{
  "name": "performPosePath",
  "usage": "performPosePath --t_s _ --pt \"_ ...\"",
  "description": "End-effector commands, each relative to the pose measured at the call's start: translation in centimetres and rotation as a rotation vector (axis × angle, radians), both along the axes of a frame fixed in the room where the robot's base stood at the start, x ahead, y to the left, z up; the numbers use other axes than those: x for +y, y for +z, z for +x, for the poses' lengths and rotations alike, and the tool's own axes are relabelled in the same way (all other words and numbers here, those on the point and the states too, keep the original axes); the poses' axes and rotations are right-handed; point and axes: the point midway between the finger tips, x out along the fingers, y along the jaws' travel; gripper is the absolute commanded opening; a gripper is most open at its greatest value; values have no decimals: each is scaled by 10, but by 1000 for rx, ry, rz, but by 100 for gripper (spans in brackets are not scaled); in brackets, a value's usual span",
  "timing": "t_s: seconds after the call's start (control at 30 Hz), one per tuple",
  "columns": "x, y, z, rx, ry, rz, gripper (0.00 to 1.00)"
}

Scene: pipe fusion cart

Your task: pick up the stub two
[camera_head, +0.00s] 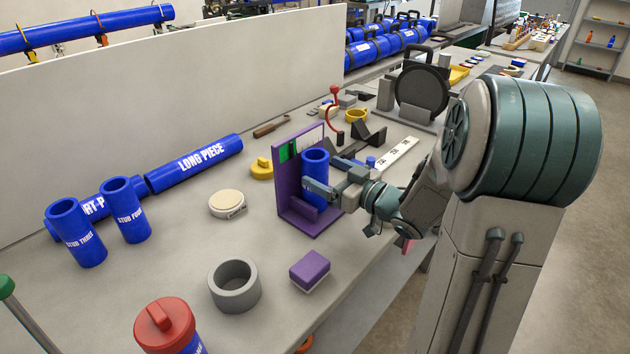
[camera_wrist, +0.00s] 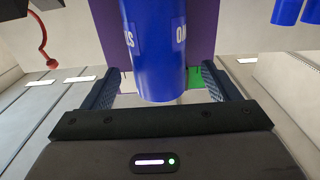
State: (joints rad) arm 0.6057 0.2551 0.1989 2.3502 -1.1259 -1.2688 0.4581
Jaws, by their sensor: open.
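A blue tube (camera_head: 315,168) stands upright in the purple holder (camera_head: 288,190) near the middle of the bench. My gripper (camera_head: 328,192) is at the tube. Its fingers (camera_wrist: 160,85) are open, one on each side of the tube, with gaps visible. In the head view the tube's lower part is partly hidden by the gripper and holder.
Stub three (camera_head: 77,233) and stub four (camera_head: 125,210) stand at the left, by the long piece (camera_head: 195,158). A grey ring (camera_head: 235,285), a purple block (camera_head: 310,270) and a red-capped container (camera_head: 168,325) lie in front. A white panel (camera_head: 180,80) runs behind the bench.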

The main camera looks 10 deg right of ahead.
Motion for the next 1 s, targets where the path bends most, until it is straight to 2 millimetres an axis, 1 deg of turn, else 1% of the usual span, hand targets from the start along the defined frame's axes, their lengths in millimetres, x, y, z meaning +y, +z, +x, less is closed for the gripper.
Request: performPosePath --t_s 0.1,0.23,0.33,0.53,0.57,0.6,0.67,0.7,0.73,0.77,0.8,1.0 --pt "12 -4 17 2 4 2 82" --pt "20 -4 29 1 2 1 82" --pt "23 -4 33 1 1 1 82" --pt "23 -4 33 1 1 1 82" --pt "23 -4 33 1 1 1 73" --pt "23 -4 33 1 0 1 62" --pt "23 -4 33 1 0 1 46" --pt "23 -4 33 1 0 1 35" --pt "23 -4 33 1 0 1 28" --pt "23 -4 33 1 0 1 28" --pt "23 -3 33 -1 0 1 23" --pt "23 -3 33 -1 0 1 24"
